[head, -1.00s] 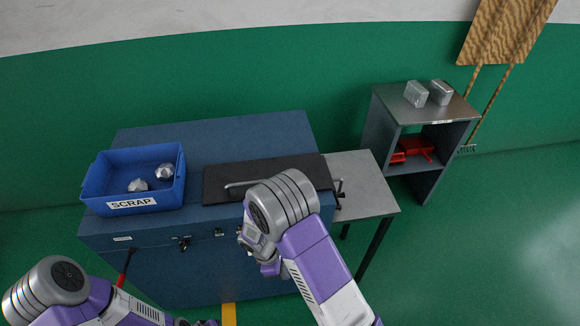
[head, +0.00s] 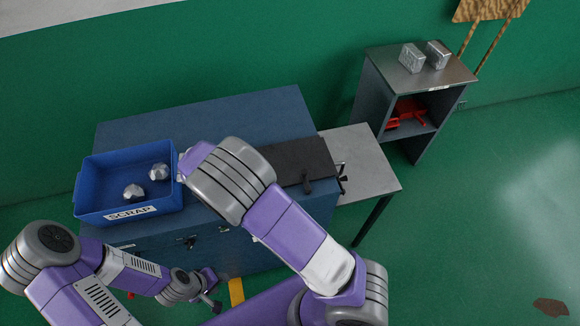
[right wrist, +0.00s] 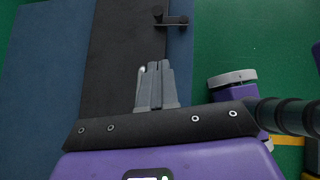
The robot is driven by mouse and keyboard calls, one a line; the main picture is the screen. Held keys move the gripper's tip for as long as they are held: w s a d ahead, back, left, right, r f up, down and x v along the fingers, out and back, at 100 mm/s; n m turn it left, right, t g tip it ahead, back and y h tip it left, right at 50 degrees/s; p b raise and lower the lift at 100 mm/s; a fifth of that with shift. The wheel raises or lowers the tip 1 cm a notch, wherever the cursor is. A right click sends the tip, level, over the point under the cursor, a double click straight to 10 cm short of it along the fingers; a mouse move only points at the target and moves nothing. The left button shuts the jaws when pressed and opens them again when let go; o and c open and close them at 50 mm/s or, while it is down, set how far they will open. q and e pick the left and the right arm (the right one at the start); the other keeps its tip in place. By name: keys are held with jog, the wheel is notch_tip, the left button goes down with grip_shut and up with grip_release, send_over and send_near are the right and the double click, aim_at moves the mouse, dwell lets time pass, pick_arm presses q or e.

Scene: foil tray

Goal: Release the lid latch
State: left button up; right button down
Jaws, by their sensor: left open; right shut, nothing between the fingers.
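A blue chest (head: 250,110) stands against the green wall, its lid down. A dark latch (head: 190,241) shows on its front face, with a smaller fitting (head: 223,230) to the right. A black panel (head: 290,157) lies on top at the right. My right gripper (right wrist: 154,68) is shut and empty over the black panel in the right wrist view; my forearm hides it in the head view. A black bracket (right wrist: 170,20) sits at the panel's edge beyond the fingertips. My left gripper (head: 212,292) is open, low before the chest front, apart from the latch.
A blue SCRAP bin (head: 128,213) with crumpled foil balls (head: 158,172) sits on the chest's left. A grey side table (head: 362,165) adjoins the right side. A grey shelf unit (head: 420,75) holds foil blocks (head: 412,57) and a red item (head: 408,110).

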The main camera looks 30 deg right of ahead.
send_near(302, 175)
jog(key=f, duration=0.4)
jog(key=shift+d, duration=0.25)
jog(key=shift+d+r, duration=0.1)
jog(key=shift+d, duration=1.75)
jog(key=shift+p, duration=0.3)
